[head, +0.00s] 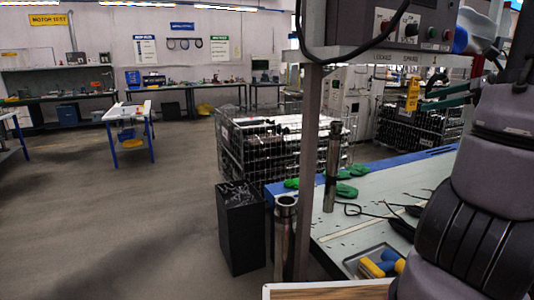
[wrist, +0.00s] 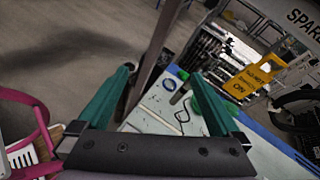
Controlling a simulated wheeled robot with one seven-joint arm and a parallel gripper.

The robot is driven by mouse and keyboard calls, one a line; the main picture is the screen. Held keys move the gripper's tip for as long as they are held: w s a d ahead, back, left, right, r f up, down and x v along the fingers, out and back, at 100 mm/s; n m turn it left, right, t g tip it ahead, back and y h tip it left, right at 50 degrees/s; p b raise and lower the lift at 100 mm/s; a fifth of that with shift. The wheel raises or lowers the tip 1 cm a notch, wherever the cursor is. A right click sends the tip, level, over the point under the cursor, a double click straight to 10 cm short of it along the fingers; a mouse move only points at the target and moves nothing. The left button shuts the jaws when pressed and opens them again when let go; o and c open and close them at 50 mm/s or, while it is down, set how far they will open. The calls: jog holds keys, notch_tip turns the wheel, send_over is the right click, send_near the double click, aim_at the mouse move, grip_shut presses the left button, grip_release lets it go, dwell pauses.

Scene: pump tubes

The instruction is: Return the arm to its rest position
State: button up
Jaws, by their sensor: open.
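My gripper (wrist: 160,76) is open, with its two green fingers spread and nothing between them. In the head view my gripper (head: 426,94) is at the upper right, raised above the bench, near a hanging yellow tag (head: 412,92). My dark grey arm fills the right edge there. A metal pump tube (head: 332,170) stands upright on the bench (head: 375,209), well below and left of my gripper. A second metal tube (head: 284,240) stands upright nearer the camera, left of a post; its lower end is cut off from clear view.
The post (head: 309,130) and a control box (head: 410,25) with a hanging cable are close to my arm. Green gloves (head: 346,190), black cables and a tray (head: 372,257) lie on the bench. A black bin (head: 240,228) and wire cage (head: 262,150) stand beyond.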

jog(key=s+a+r+n+g+h, duration=0.1)
jog(key=s+a+n+h, duration=0.2)
jog(key=s+a+n, duration=0.3)
jog(key=s+a+n+g+h, duration=0.1)
jog(key=s+a+n+h, duration=0.3)
jog(key=a+n, duration=1)
jog(key=shift+s+a+r+g, duration=0.4)
jog(key=shift+s+a, duration=0.15)
jog(key=shift+s, duration=0.95)
